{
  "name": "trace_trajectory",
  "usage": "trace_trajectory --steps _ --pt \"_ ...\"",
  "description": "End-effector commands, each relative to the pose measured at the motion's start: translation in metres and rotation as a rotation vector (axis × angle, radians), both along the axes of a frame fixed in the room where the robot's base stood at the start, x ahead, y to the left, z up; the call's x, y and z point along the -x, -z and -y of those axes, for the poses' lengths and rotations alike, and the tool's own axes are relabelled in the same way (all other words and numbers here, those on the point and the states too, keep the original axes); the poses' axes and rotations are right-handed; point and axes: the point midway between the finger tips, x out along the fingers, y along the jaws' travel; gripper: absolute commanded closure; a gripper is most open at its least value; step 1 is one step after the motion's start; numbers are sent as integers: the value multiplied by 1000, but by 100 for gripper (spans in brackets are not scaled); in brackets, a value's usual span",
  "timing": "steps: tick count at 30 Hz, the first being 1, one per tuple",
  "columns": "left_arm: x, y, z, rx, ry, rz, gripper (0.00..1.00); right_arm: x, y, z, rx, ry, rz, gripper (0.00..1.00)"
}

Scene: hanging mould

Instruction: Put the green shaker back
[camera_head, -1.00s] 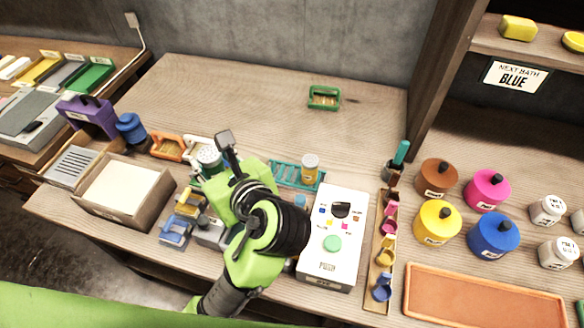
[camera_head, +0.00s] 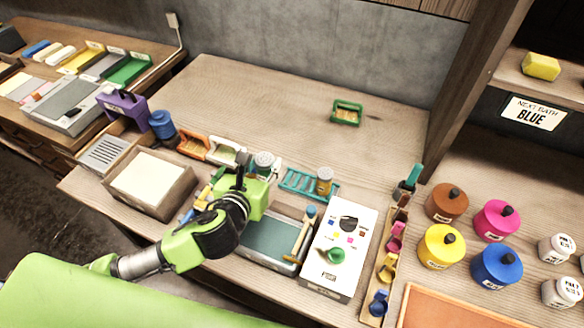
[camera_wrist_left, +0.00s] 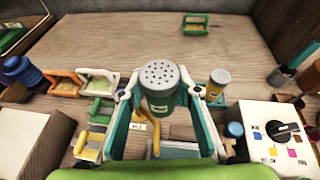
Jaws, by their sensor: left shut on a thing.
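The green shaker (camera_wrist_left: 162,106) has a grey perforated lid and stands upright between the fingers of my left gripper (camera_wrist_left: 161,95) in the left wrist view. The fingers are shut on its sides. In the head view the lid of the shaker (camera_head: 264,159) shows just beyond my left gripper (camera_head: 256,176), and its body is mostly hidden. It is held over the workbench, left of a teal rack (camera_head: 298,183). A yellow shaker (camera_head: 324,182) stands at the rack's right end. My right gripper is not in view.
A green-framed holder (camera_head: 347,112) stands alone at the back on clear wood. Orange (camera_head: 193,147) and white (camera_head: 224,153) holders are left of the gripper. A white push-button box (camera_head: 340,246) is at right, a grey tray (camera_head: 265,242) in front.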

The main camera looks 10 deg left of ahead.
Motion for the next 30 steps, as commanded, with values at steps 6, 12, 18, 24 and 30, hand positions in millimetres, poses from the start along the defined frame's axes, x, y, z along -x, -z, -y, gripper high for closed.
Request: trace_trajectory --steps 6,12,18,24,30 --pt "-42 17 18 2 -3 1 90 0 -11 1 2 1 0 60" --pt "-73 42 30 0 -4 -1 90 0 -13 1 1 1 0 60" --pt "-94 70 40 0 -2 0 90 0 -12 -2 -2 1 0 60" --pt "-103 81 43 0 -3 2 90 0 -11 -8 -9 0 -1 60" --pt "-108 101 45 0 -4 -3 90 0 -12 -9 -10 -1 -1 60"
